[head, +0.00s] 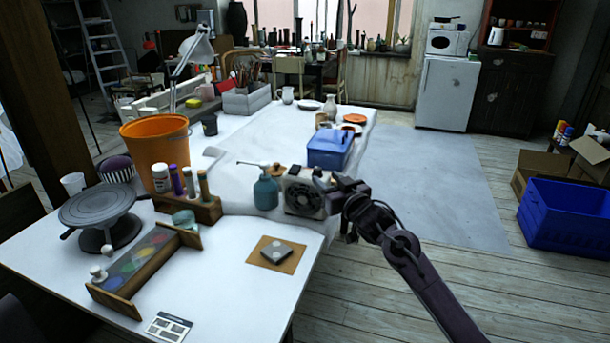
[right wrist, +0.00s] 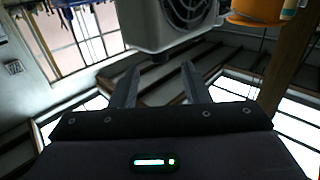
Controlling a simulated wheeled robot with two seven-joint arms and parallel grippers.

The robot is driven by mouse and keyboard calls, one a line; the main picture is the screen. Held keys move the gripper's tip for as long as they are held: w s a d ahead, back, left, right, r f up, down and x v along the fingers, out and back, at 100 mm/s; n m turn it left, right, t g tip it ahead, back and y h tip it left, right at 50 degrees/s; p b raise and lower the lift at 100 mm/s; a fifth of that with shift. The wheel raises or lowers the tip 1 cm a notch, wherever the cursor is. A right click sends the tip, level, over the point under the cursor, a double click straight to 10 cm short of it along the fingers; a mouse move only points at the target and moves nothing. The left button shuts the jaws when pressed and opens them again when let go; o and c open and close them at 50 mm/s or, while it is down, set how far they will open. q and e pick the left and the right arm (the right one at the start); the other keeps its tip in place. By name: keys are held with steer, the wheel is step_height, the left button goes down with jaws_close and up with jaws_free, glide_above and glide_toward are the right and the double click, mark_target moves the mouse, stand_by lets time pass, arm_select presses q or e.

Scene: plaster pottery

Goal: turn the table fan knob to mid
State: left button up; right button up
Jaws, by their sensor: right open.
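The table fan (head: 303,196) is a small pale box with a round dark grille, standing on the white table near its right edge. My right gripper (head: 325,183) is at the upper right of the fan, close beside it. In the right wrist view the fan (right wrist: 172,32) is at the top, and my open right gripper (right wrist: 160,70) has its two fingers apart just below its housing. A small dark part shows between the fingertips at the housing's edge; I cannot tell whether it is the knob. Contact cannot be made out. My left gripper is not in view.
A teal pump bottle (head: 265,191) stands just left of the fan, and a blue box (head: 330,149) behind it. A brown board with a grey block (head: 277,253) lies in front. A wooden bottle rack (head: 190,208) is further left. Floor right of the table is open.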

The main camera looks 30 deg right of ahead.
mark_target(319, 173)
steer(key=w, duration=0.6)
steer(key=shift+w+d, duration=0.25)
steer(key=shift+d, duration=0.05)
steer(key=shift+f, duration=0.1)
jaws_close()
